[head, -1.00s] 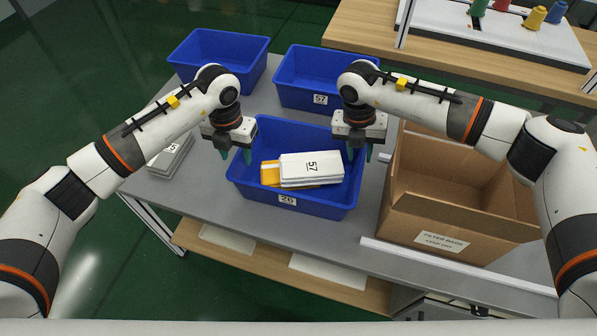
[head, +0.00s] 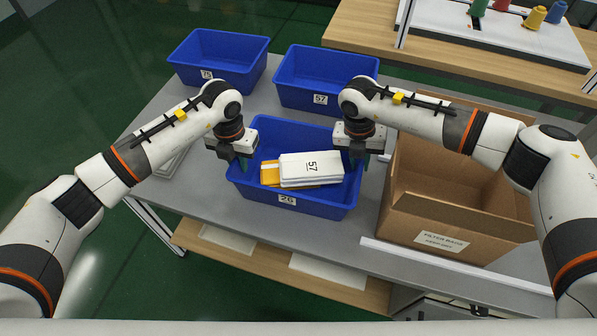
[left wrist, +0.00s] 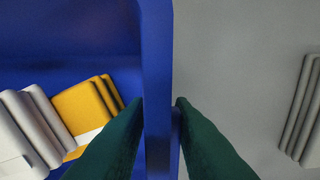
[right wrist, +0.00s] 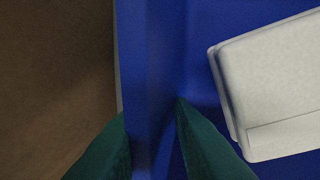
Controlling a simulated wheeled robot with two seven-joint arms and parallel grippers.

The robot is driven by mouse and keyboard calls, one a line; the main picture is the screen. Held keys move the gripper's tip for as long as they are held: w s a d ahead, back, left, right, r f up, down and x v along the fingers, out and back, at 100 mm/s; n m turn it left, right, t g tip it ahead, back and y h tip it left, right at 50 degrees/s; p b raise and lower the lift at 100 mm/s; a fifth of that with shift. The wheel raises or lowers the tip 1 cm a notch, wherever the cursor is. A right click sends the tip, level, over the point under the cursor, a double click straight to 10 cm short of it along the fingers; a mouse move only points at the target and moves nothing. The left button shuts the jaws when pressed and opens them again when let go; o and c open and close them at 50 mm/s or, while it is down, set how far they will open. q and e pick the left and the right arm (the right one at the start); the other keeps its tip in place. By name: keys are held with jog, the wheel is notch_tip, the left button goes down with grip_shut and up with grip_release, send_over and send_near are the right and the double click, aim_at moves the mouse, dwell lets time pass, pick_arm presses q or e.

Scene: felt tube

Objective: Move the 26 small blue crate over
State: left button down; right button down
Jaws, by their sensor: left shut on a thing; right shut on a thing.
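The small blue crate labelled 26 (head: 320,207) sits on the grey table in the head view. It holds white packs (head: 312,170) marked 57 and yellow packs (head: 269,173). My left gripper (head: 243,163) is shut on the crate's left wall, and that wall (left wrist: 158,60) stands between its green fingers in the left wrist view. My right gripper (head: 358,160) is shut on the crate's right wall, and the wall (right wrist: 150,70) shows between its fingers in the right wrist view.
Blue crates labelled 75 (head: 217,80) and 57 (head: 320,99) stand behind. An open cardboard box (head: 455,215) is close to the right. Grey-white packs (head: 172,160) lie to the left, partly behind my left arm. A workbench (head: 450,62) with thread spools is at the back right.

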pick_arm(q)
jog(key=shift+w+r, duration=0.1)
jog(key=shift+r, duration=0.1)
pick_arm(e)
jog(key=shift+r, duration=0.15)
